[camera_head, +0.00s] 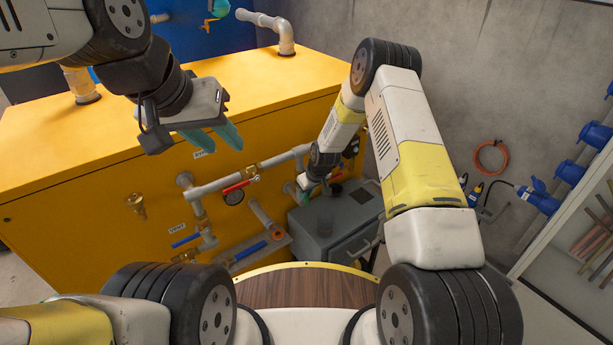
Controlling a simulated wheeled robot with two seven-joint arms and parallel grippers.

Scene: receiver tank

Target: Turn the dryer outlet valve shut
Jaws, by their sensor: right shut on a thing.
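My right gripper (303,184) reaches down beside the grey box-shaped unit (325,232), at the right end of the pipework on the yellow cabinet. It is shut on a valve handle there, apparently the dryer outlet valve; the wrist hides the handle and its angle. My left gripper (215,135) hangs above the cabinet's front edge at the left. Its two teal fingers are apart, with nothing between them.
The yellow cabinet (90,195) carries pipes, a red-handled valve (238,187) with a gauge (233,198), and blue-handled valves (186,240) (250,250). A brass fitting (136,204) sticks out at the left. A grey wall (500,80) stands behind.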

